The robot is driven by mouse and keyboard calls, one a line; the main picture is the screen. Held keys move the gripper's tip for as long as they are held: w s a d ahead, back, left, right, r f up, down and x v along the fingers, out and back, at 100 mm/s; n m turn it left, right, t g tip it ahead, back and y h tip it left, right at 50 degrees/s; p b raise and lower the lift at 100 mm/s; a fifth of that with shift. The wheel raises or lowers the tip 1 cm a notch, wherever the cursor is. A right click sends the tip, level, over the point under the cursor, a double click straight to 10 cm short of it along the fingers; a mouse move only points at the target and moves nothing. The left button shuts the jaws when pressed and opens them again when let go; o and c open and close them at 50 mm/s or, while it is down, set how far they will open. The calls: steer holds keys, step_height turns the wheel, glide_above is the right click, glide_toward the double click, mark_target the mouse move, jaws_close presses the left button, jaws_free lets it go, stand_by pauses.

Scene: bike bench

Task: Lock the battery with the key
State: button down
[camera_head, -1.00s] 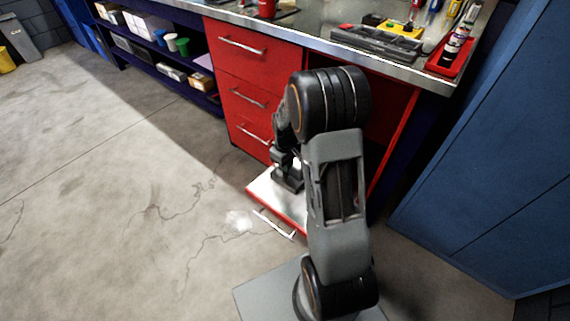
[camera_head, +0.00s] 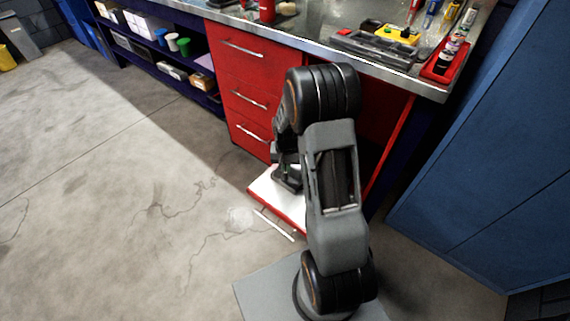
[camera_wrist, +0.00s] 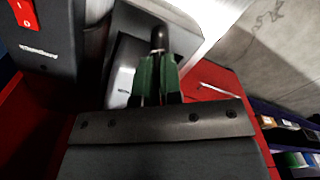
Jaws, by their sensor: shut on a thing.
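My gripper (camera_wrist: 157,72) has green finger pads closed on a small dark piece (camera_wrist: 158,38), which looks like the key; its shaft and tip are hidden. Just beyond the fingers is a dark grey block with a pale label (camera_wrist: 124,78), possibly the battery or its holder. I cannot tell whether the key sits in a lock. A dark box with a red switch (camera_wrist: 24,14) is at the upper left of the wrist view.
The red drawer cabinet (camera_head: 245,75) stands close behind my arm. A blue cabinet (camera_head: 500,160) is at the right. The floor at the left is open.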

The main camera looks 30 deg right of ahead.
steer(key=m, duration=0.3)
steer(key=shift+m+p, duration=0.3)
steer(key=shift+p, duration=0.1)
steer(key=shift+m+p, duration=0.3)
steer(key=shift+m, duration=1.5)
steer(key=c, duration=1.3)
jaws_free()
step_height(320, 180, up, 14)
steer(key=p, duration=0.3)
steer(key=shift+f, duration=0.1)
